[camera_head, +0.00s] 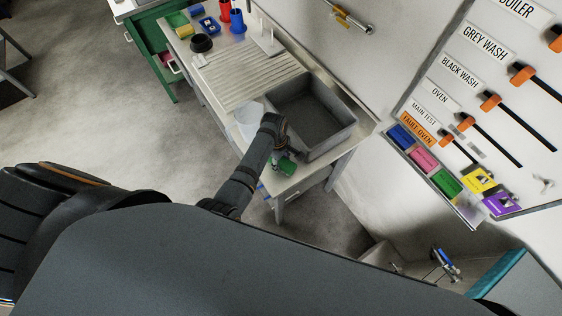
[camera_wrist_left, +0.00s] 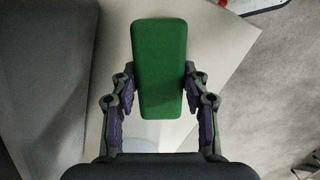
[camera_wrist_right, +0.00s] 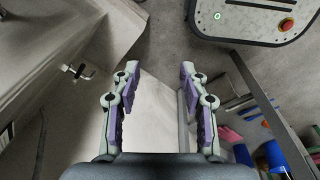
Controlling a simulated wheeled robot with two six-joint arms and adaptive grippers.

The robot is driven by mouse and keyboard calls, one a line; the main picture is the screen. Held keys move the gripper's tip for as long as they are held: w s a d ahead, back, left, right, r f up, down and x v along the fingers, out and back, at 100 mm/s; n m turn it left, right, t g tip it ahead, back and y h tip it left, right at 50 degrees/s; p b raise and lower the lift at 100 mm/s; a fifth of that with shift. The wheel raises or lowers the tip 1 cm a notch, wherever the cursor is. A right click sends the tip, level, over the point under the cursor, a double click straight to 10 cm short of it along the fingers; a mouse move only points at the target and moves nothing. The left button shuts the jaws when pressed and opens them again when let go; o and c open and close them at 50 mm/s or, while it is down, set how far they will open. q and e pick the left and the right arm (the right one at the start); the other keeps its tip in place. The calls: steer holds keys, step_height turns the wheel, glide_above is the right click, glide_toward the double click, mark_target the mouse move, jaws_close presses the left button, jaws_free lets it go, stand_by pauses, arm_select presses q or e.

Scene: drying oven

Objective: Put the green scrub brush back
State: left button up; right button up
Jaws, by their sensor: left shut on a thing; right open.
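The green scrub brush (camera_head: 287,166) is at the near right corner of the sink counter in the head view. In the left wrist view the brush (camera_wrist_left: 159,68) shows as a green block between the fingers. My left gripper (camera_head: 283,153) is shut on it, with a finger on each side. In the left wrist view pale counter surface shows beneath the brush; I cannot tell whether they touch. My right gripper (camera_wrist_right: 157,75) is open and empty, and shows only in the right wrist view.
A grey sink basin (camera_head: 306,112) lies right beside the left gripper. A ribbed drainboard (camera_head: 245,75) is beyond it, with red and blue cups (camera_head: 237,20) at the back. A translucent container (camera_head: 247,117) stands left of the basin. A lever panel (camera_head: 485,90) is on the right wall.

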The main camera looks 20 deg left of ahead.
arm_select(q)
steer(key=shift+s+d, duration=0.1)
steer(key=shift+s, duration=0.05)
steer(key=o, duration=1.1)
steer(key=shift+f, duration=0.15)
steer(key=shift+r, duration=0.35)
steer(key=r, duration=0.4)
steer(key=a+r, duration=0.1)
steer(key=r, duration=0.6)
steer(key=shift+w+a+r+b, duration=0.2)
steer(key=shift+w+r+b, duration=0.05)
steer(key=shift+r+b, duration=0.15)
arm_select(e)
steer(key=shift+s+d+f, duration=0.25)
steer(key=shift+s+d, duration=0.05)
steer(key=shift+s, duration=0.2)
steer(key=shift+s+d+f, duration=0.2)
steer(key=shift+s+d, duration=0.05)
steer(key=shift+s, duration=0.2)
